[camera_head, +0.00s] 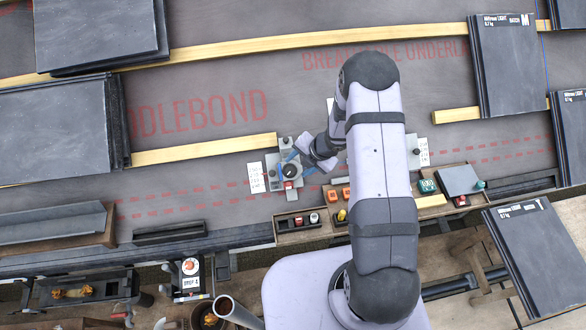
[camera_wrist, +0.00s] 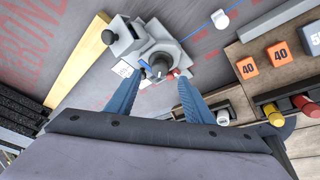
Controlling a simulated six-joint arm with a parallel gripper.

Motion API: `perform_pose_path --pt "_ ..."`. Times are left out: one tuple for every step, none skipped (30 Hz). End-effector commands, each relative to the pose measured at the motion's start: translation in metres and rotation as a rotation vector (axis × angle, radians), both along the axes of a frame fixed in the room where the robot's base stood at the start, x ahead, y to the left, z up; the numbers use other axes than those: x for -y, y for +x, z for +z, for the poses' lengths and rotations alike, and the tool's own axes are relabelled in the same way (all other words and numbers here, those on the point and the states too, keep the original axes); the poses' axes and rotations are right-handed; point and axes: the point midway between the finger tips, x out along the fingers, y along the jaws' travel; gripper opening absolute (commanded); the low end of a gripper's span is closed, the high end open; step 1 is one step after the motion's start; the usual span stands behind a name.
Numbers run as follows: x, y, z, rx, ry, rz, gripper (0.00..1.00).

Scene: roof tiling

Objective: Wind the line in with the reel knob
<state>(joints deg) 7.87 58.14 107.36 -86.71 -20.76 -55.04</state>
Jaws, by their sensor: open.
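The line reel is a grey block with a round drum (camera_wrist: 165,55) on the underlay; it also shows in the head view (camera_head: 277,180). Its dark knob (camera_wrist: 160,70) stands up from the drum. My gripper (camera_wrist: 158,82) is open, with its two blue fingers on either side of the knob and a gap to each. The gripper also shows at the reel in the head view (camera_head: 296,158), where it partly covers it. A blue line (camera_wrist: 197,32) runs from the reel to the upper right, past a small white piece (camera_wrist: 221,18). Whether the fingers touch the drum I cannot tell.
A wooden tray (camera_head: 300,238) with small coloured items lies just below right of the reel. A yellow batten (camera_wrist: 78,65) ends left of the reel. Slate stacks (camera_head: 62,130) lie farther left, and others at right.

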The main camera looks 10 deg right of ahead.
Motion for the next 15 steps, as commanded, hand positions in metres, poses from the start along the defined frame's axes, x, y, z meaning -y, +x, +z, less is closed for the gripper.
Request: perform_pose_path --pt "-0.002 0.001 -0.007 -0.003 0.0 0.001 0.48" --pt "-0.004 0.002 -0.011 -0.003 0.0 0.0 0.48" --pt "-0.005 0.004 -0.015 -0.003 0.0 0.0 0.48" --pt "-0.006 0.005 -0.018 -0.003 0.0 0.001 0.48" --pt "-0.008 0.006 -0.022 -0.002 -0.001 0.002 0.48" --pt "-0.009 0.007 -0.026 -0.003 0.0 0.001 0.48" --pt "-0.011 0.008 -0.029 -0.002 0.001 0.0 0.48" --pt "-0.012 0.009 -0.032 -0.003 0.0 0.0 0.48" --pt "-0.013 0.011 -0.036 -0.003 0.0 0.0 0.48" --pt "-0.013 0.012 -0.038 -0.002 0.0 0.0 0.48" --pt "-0.014 0.013 -0.04 -0.002 0.0 0.0 0.48" --pt "-0.015 0.014 -0.043 -0.002 0.0 -0.001 0.48" --pt "-0.016 0.014 -0.045 -0.001 0.0 -0.002 0.48" --pt "-0.016 0.015 -0.046 -0.001 0.0 -0.002 0.48" --pt "-0.017 0.015 -0.048 -0.001 0.0 -0.002 0.48"
